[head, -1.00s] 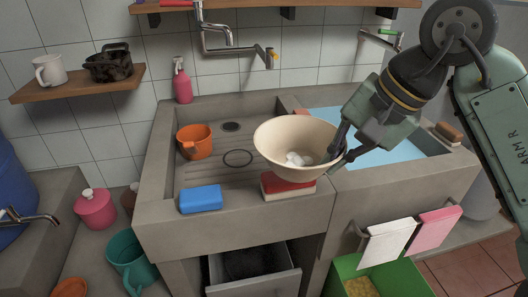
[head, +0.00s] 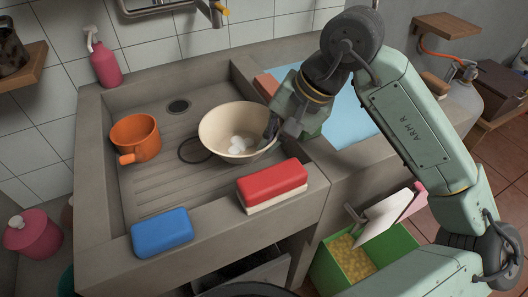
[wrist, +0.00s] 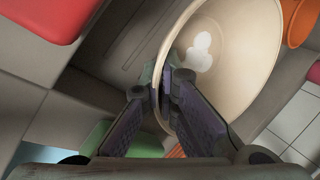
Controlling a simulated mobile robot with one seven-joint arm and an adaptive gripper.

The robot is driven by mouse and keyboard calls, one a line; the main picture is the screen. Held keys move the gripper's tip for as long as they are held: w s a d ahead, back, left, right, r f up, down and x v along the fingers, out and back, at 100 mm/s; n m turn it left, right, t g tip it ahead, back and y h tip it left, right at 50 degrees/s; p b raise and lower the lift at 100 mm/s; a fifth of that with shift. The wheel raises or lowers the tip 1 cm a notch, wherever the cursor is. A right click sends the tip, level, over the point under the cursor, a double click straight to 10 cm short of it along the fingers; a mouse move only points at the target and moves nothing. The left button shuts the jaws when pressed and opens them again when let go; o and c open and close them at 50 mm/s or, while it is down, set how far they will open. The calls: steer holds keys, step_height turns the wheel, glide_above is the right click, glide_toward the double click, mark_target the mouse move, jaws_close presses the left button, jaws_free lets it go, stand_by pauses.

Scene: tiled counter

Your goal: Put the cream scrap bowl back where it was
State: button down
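The cream scrap bowl (head: 222,139) is over the left, ribbed sink basin (head: 150,190), right of the orange mug. It holds a few white rounded scraps (head: 238,145), which also show in the wrist view (wrist: 201,52). My gripper (head: 270,132) is at the bowl's right side. In the wrist view my gripper (wrist: 167,90) has its two fingers closed on the rim of the bowl (wrist: 240,75), one on each side of the wall. The bowl looks nearly level. I cannot tell whether its base touches the basin floor. It partly covers a dark ring (head: 190,150) there.
A red-and-white block (head: 271,185) and a blue sponge (head: 162,232) lie on the front ledge. The orange mug (head: 135,138) stands in the basin. A pink bottle (head: 104,60) stands behind.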

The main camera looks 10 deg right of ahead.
step_height(320, 180, down, 4)
steer(key=shift+f, duration=0.35)
steer(key=shift+f, duration=0.2)
steer(key=c, duration=1.8)
jaws_free()
steer(key=shift+r, duration=0.1)
steer(key=shift+r+p, duration=0.25)
steer(key=shift+p, duration=0.05)
steer(key=b+v, duration=0.1)
steer(key=v, duration=1)
steer(key=shift+d+r, duration=0.2)
steer(key=shift+r, duration=0.15)
